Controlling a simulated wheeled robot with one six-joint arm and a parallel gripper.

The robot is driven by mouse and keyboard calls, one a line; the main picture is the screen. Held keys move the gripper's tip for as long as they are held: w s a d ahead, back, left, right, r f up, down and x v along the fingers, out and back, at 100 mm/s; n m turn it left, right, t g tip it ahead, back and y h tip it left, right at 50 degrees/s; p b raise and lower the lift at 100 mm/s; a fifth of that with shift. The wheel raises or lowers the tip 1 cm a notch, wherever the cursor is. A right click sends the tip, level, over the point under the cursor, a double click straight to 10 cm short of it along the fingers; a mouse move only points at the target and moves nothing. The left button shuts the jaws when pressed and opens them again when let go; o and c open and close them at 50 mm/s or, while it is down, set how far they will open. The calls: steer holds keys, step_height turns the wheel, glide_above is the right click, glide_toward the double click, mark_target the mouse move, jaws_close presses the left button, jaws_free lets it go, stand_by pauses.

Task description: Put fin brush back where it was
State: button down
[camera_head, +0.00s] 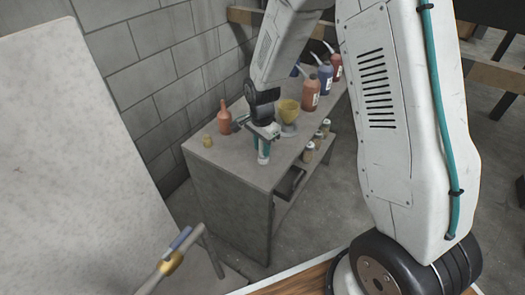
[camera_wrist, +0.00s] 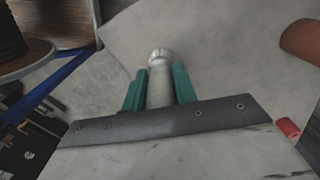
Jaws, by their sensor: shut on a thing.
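My gripper (camera_head: 262,146) is over the front part of the grey cabinet top (camera_head: 230,160). In the wrist view its two green fingers (camera_wrist: 159,88) are shut on a pale grey, round-bodied thing (camera_wrist: 159,66) with a ribbed end. Its pale lower end (camera_head: 263,159) also shows below the fingers in the head view. It seems to be the fin brush, but no bristles show. It looks roughly upright, close to the top. I cannot tell whether it touches the surface.
An orange-brown bottle (camera_head: 225,117) and a small yellow pot (camera_head: 207,140) stand left of my gripper. A yellow cup on a stand (camera_head: 289,111) is close on the right. Red and blue bottles (camera_head: 325,79) stand behind. Small jars (camera_head: 308,152) sit on a lower side shelf.

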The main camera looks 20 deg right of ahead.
steer(key=shift+f, duration=1.15)
steer(key=shift+f, duration=0.15)
steer(key=c, duration=1.1)
jaws_free()
